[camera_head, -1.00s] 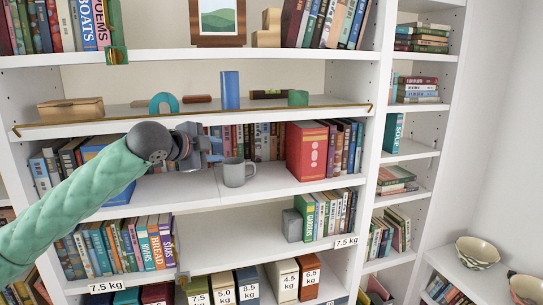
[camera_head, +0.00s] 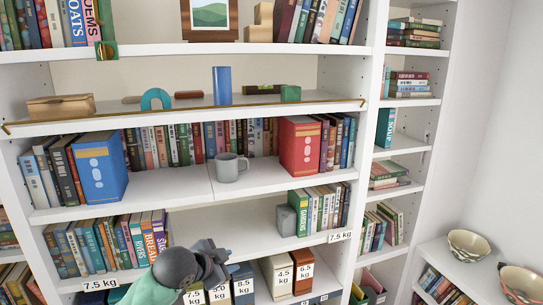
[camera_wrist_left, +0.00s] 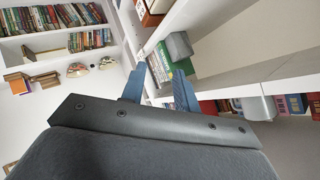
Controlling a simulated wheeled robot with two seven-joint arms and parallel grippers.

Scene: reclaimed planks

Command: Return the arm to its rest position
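My left gripper (camera_head: 226,262) is low in the head view, in front of the lower shelves, with the arm coming up from the bottom edge. In the left wrist view its two blue fingers (camera_wrist_left: 160,88) stand apart with nothing between them, so it is open and empty. The grey mug (camera_head: 230,168) stands upright on the middle shelf, well above the gripper and apart from it. My right gripper is in neither view.
The white bookcase (camera_head: 270,218) fills the head view. A blue binder (camera_head: 99,172) and a red binder (camera_head: 298,146) stand on the mug's shelf. Labelled weight boxes (camera_head: 278,277) stand low, close to my gripper. Two bowls (camera_head: 468,244) sit at the right.

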